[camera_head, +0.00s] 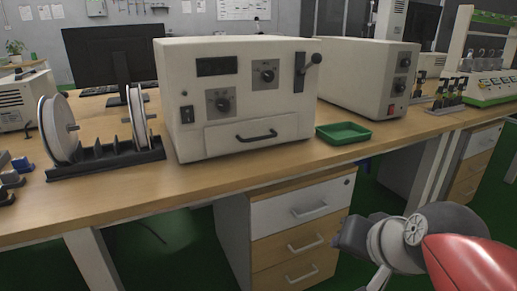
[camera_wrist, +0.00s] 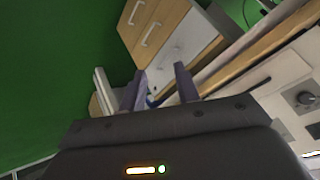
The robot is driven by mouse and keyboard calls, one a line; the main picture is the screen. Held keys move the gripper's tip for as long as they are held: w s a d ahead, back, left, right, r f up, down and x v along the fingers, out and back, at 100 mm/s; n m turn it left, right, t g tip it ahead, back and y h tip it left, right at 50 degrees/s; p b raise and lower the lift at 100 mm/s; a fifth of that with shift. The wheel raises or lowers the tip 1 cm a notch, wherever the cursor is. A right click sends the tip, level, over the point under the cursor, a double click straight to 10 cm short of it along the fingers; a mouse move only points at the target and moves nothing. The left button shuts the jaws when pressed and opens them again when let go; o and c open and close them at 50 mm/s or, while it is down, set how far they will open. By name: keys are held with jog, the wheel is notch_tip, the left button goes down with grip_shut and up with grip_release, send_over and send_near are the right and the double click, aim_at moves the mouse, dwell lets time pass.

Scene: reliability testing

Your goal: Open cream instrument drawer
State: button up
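The cream instrument (camera_head: 175,75) stands on the wooden bench in the head view. Its drawer (camera_head: 222,137) is at the bottom of the front face and looks shut, with a dark bar handle (camera_head: 257,137).
A green tray (camera_head: 343,133) sits right of the instrument. A black rack with white reels (camera_head: 105,158) stands left. A second cream box (camera_head: 365,75) is behind right. Under the bench (camera_head: 215,181) is a cabinet with drawers (camera_head: 285,250), close to my gripper. Green floor lies in front.

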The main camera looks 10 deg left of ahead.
aim_at(259, 139)
jog(key=w+a+r+m+t+y+b, duration=0.1)
jog(key=w+a+r+m+y+b, duration=0.1)
jog(key=w+a, duration=0.4)
jog(key=w+a+r+m+t+y+b, duration=0.2)
jog(key=w+a+r+m, duration=0.1)
jog(key=w+a, duration=0.4)
jog(key=w+a+r+m+t+y+b, duration=0.1)
jog(key=w+a+r+m+y+b, duration=0.1)
jog(key=w+a, duration=0.5)
jog(key=shift+w+r+m+t, duration=0.2)
jog(key=shift+w+m, duration=0.25)
jog(key=shift+w, duration=0.55)
jog(key=shift+w+r+m+t, duration=0.15)
jog(key=shift+w+m, duration=0.3)
jog(key=shift+w, duration=0.5)
grip_shut()
